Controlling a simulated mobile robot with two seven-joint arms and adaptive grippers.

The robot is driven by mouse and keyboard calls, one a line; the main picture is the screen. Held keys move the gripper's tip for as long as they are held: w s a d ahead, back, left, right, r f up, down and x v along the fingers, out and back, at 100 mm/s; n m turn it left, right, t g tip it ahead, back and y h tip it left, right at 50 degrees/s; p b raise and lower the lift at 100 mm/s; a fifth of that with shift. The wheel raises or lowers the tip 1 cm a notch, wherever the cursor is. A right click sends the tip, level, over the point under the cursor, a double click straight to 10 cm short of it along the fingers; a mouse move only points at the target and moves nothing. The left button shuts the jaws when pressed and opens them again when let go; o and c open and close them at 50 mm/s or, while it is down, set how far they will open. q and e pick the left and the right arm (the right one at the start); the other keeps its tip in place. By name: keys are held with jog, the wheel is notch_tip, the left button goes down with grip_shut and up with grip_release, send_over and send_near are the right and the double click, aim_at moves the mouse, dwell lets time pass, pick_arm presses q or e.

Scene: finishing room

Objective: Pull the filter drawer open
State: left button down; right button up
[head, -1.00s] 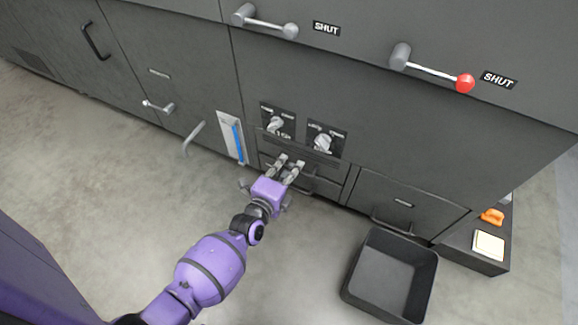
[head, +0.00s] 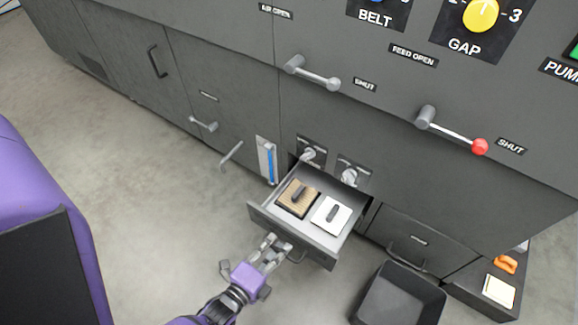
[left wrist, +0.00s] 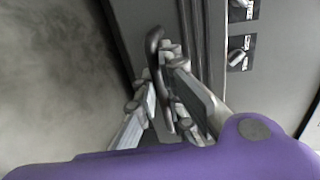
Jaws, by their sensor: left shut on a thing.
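The filter drawer (head: 321,255) stands pulled out from the dark grey cabinet. Inside lie a brown ribbed filter (head: 288,205) and a white filter (head: 320,222) side by side, each with a dark grip on top. My left gripper (head: 272,248) is at the front of the drawer, shut on its dark bar handle (head: 298,256). In the left wrist view the handle (left wrist: 153,45) runs between the fingers of the left gripper (left wrist: 172,100). The gripper hides part of the handle. My right gripper is in neither view.
An empty black bin (head: 398,298) stands on the floor right of the drawer. A closed drawer (head: 400,236) is behind it. A low box (head: 480,283) with an orange item (head: 506,264) is at the far right.

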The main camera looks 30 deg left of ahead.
pick_arm(q)
jog(key=f+v, duration=0.1)
jog(key=v, duration=0.6)
jog(key=shift+s+f+p, duration=0.2)
jog(key=shift+p, duration=0.15)
jog(key=c, duration=1.8)
grip_release()
jog(key=v, duration=1.2)
jog(key=shift+s, duration=0.15)
